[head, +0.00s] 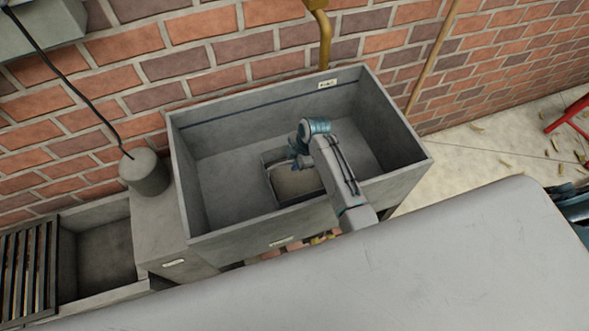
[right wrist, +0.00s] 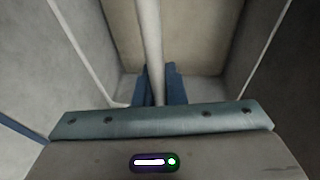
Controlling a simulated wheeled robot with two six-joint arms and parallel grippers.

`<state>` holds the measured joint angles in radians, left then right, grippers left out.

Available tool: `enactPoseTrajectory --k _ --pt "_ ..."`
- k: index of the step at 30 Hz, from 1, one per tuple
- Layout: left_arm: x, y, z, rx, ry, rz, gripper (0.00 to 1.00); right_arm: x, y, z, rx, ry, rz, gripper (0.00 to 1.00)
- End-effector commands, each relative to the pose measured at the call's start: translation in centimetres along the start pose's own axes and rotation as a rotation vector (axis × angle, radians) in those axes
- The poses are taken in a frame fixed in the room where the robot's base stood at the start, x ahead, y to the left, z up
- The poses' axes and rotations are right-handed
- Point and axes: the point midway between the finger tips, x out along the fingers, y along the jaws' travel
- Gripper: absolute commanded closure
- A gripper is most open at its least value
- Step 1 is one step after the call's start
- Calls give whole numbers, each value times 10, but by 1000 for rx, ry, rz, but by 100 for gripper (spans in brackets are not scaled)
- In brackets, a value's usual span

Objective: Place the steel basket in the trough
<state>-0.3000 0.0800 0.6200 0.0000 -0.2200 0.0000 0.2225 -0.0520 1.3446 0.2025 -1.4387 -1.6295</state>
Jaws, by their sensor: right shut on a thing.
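The trough (head: 225,190) is a grey stone basin against the brick wall. The steel basket (head: 297,184), an open grey box with a beige floor, is inside the trough, towards the front middle. My right gripper (head: 296,160) reaches over the trough's front wall and is shut on the basket's bar-like handle. In the right wrist view the pale handle (right wrist: 150,45) runs between the blue fingers of my right gripper (right wrist: 157,85). The basket looks empty. I cannot tell whether it rests on the trough floor. My left gripper is not in view.
A brass pipe (head: 323,40) comes down above the trough's back. Left of it stand a grey canister (head: 145,172) with a black cable and a lower basin (head: 103,255) with a slatted rack (head: 28,265). A red frame (head: 570,117) is at the far right.

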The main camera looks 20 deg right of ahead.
Motion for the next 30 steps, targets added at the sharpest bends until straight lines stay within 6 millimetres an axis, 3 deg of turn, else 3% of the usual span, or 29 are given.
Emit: enactPoseTrajectory --k 11,23,24,26,27,30 --pt "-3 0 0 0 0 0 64 40 -5 10 1 -1 2 100" --pt "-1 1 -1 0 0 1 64 46 -6 12 0 -1 3 100" --pt "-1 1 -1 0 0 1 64 46 -6 12 1 -1 2 84" --pt "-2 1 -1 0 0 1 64 46 -6 12 1 -1 2 72" --pt "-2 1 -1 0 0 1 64 46 -6 12 1 -1 2 68" --pt "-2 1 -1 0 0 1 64 46 -6 12 1 -1 2 68"
